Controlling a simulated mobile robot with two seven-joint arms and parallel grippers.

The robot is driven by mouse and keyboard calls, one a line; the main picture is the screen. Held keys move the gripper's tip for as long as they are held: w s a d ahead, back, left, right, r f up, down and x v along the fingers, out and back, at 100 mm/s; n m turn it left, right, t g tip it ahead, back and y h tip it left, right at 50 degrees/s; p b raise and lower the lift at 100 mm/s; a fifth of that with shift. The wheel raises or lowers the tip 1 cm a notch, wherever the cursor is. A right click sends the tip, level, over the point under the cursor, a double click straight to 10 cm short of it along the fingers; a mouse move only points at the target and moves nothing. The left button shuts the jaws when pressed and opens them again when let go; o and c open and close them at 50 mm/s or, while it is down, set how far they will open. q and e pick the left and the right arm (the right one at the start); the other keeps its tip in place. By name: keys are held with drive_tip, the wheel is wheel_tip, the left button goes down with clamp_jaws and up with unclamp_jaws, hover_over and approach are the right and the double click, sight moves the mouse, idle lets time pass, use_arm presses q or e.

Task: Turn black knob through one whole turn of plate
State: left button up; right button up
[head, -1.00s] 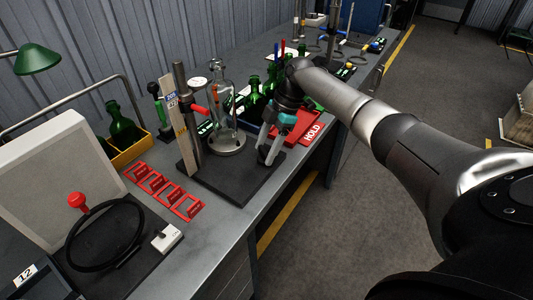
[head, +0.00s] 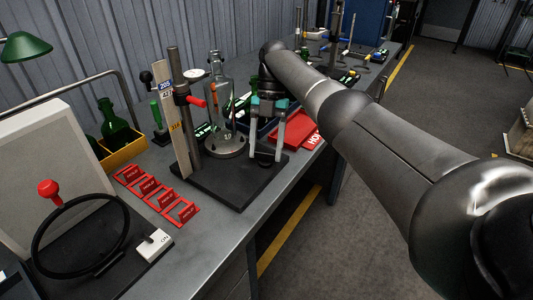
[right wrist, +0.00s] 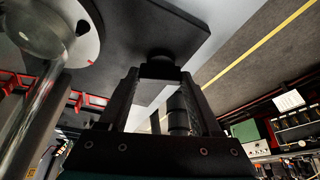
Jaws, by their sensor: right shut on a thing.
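The black knob (head: 264,161) stands on the near right part of a dark base board (head: 235,188). My right gripper (head: 266,156) points down over it, its two fingers on either side of the knob. In the right wrist view the knob (right wrist: 160,62) shows between the fingertips, and the gripper (right wrist: 160,74) is shut on it. The round grey plate (head: 226,148) lies on the same board, left of the gripper, with a clear glass bottle (head: 217,95) upright on it. The plate (right wrist: 88,45) also shows at top left in the right wrist view, with a red mark. My left gripper is out of view.
A post (head: 183,115) with a scale strip and red handle rises left of the plate. A red HOLD tray (head: 295,132) lies behind my gripper. The bench's front edge is close by.

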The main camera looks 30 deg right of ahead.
drive_tip(key=shift+f+n+h+b, duration=0.1)
drive_tip(key=shift+n+h+b, duration=0.25)
drive_tip(key=shift+n, duration=0.55)
drive_tip(key=o, duration=1.4)
